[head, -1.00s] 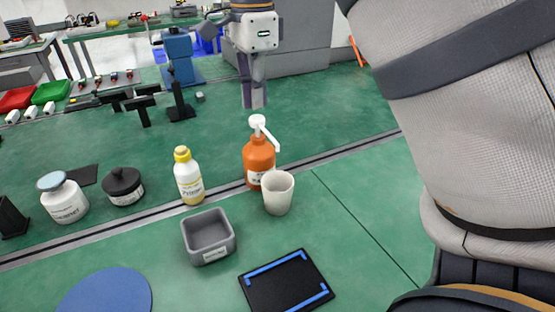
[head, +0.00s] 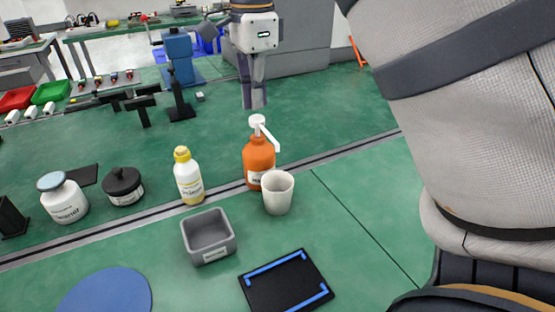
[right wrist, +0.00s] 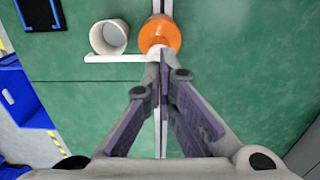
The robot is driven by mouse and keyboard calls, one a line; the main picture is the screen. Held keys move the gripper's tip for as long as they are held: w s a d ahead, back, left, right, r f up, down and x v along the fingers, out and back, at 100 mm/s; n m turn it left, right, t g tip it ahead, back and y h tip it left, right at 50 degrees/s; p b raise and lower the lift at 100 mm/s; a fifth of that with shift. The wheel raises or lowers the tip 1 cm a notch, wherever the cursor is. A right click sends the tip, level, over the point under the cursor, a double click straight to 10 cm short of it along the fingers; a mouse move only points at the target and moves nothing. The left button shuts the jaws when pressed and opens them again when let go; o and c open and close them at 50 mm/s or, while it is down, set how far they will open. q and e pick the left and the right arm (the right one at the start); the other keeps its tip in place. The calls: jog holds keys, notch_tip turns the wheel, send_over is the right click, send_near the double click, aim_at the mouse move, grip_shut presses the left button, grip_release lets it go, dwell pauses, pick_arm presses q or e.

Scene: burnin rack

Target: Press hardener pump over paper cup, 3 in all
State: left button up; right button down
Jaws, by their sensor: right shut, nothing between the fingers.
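The orange pump bottle (head: 258,162) stands on the green bench with its white pump head (head: 257,122) raised and its spout pointing toward the paper cup (head: 278,194). The cup stands upright in front of the bottle, under the spout. My right gripper (head: 255,106) is shut and empty, pointing down just above and behind the pump head, apart from it as far as I can tell. In the right wrist view the shut fingertips (right wrist: 164,58) show close to the orange bottle (right wrist: 160,36), and the cup (right wrist: 109,37) is beside it. My left gripper is not in view.
A yellow-capped bottle (head: 188,177) and a grey bin (head: 208,238) stand left of the cup. A black tray with blue strips (head: 288,284) lies in front. A dark jar (head: 123,187) and white cleaner bottle (head: 63,199) stand further left. The bench right of the cup is clear.

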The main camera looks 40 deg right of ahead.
aim_at(257, 117)
jog(key=shift+f, duration=1.8)
jog(key=shift+r, duration=1.75)
jog(key=shift+f, duration=0.1)
jog(key=shift+f, duration=1.65)
jog(key=shift+r, duration=1.75)
